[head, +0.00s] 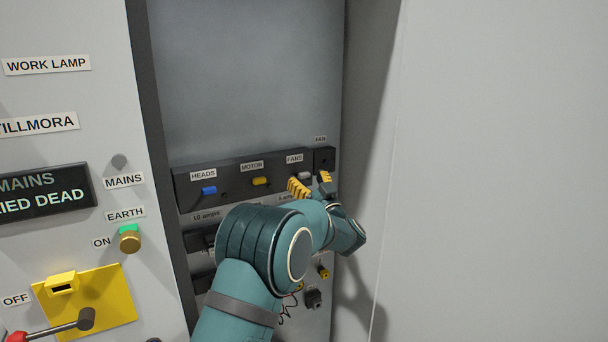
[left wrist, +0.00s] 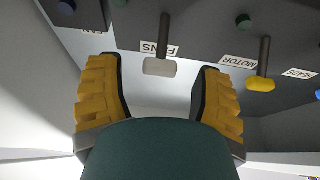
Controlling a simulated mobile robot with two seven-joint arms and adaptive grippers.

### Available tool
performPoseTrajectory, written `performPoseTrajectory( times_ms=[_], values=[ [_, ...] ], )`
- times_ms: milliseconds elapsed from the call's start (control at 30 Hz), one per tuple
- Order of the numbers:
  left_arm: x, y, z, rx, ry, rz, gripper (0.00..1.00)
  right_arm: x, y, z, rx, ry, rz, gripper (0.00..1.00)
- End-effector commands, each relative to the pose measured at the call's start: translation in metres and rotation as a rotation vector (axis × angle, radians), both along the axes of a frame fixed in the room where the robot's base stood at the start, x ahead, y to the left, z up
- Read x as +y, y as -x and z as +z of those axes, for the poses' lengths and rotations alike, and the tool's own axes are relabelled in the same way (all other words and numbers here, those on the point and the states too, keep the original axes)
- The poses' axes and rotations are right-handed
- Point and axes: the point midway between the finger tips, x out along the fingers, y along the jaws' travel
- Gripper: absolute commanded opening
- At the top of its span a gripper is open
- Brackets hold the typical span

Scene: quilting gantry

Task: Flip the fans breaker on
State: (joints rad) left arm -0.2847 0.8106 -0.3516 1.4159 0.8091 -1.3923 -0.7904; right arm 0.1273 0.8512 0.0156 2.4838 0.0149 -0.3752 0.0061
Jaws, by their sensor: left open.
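The fans breaker shows in the head view as a light grey lever tip (head: 305,175) under the FANS label (head: 294,158), at the right of a dark breaker strip. In the left wrist view its pale tip (left wrist: 159,67) sits on a dark stem, between my fingers. My left gripper (head: 312,184) is open in front of the strip, with one yellow finger on each side of the lever. In the left wrist view the gripper (left wrist: 158,75) has visible gaps between both fingers and the lever. Whether the lever is on or off I cannot tell. My right gripper is out of view.
A yellow MOTOR lever (head: 261,181) and a blue HEADS lever (head: 209,190) stand left of the fans breaker. A small separate unit (head: 324,160) is close on its right. The cabinet's side wall (head: 368,120) is near my left wrist.

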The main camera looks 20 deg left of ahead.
Motion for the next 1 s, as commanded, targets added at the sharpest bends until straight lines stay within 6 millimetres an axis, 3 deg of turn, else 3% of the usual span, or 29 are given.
performPoseTrajectory(
  times_ms=[200,533,567,733,1000],
  values=[
    [0.014,-0.011,0.007,-0.001,-0.001,0.000,0.67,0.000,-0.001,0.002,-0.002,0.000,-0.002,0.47],
    [0.016,-0.012,0.008,0.000,0.000,-0.001,0.67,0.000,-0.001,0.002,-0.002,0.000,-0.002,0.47],
    [0.016,-0.012,0.008,0.000,0.000,-0.001,0.61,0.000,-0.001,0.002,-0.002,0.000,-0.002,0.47],
    [0.016,-0.012,0.008,0.000,0.000,-0.001,0.02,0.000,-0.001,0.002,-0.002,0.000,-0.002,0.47],
    [0.017,-0.013,0.015,0.030,0.040,0.000,0.00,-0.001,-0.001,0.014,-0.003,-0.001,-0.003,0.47]
  ],
)
